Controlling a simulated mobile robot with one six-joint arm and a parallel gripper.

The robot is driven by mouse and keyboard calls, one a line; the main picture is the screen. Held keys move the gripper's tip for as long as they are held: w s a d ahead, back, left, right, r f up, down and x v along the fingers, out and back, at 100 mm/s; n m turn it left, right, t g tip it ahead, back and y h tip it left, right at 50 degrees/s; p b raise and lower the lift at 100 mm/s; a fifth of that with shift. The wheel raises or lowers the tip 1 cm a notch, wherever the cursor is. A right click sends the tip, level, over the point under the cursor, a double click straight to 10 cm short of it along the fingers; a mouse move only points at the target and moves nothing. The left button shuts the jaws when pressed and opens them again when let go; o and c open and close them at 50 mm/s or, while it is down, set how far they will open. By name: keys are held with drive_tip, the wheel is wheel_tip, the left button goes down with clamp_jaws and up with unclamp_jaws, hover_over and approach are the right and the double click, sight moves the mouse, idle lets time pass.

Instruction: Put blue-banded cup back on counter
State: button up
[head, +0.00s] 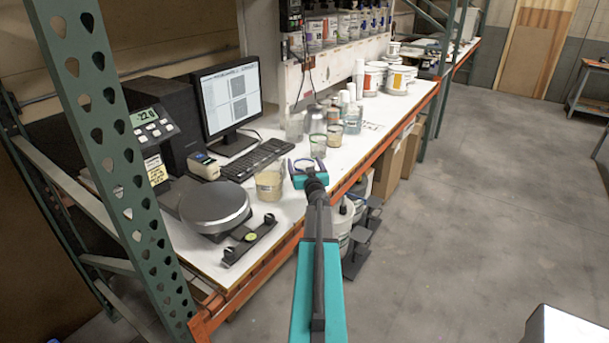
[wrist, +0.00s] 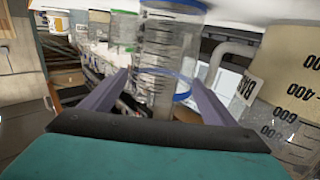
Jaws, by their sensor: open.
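The wrist picture is upside down. In it the clear blue-banded cup (wrist: 165,55), with measuring marks, is between the two purple fingers of my open gripper (wrist: 160,84). Its base appears to meet the white counter (wrist: 235,13). Whether either finger touches it is unclear. In the head view my gripper (head: 308,168) is low over the front part of the counter (head: 295,205). The blue-banded cup cannot be clearly told apart from the fingers there.
A large beaker with tan contents (head: 269,186) stands just left of my gripper; it also shows in the wrist view (wrist: 300,85). A green-rimmed cup (head: 317,146) stands behind. A scale (head: 213,205), keyboard (head: 258,160) and monitor (head: 229,98) are left. Bare counter lies in front.

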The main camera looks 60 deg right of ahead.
idle(0.4)
drive_tip(key=c, duration=1.2)
drive_tip(key=shift+r, duration=0.2)
drive_tip(key=shift+r, duration=0.55)
drive_tip(key=s+a+r+p, duration=0.2)
drive_tip(key=s+a+r, duration=0.1)
drive_tip(key=s+a, duration=0.6)
drive_tip(key=shift+s+a+r+p, duration=0.3)
drive_tip(key=shift+a, duration=1.6)
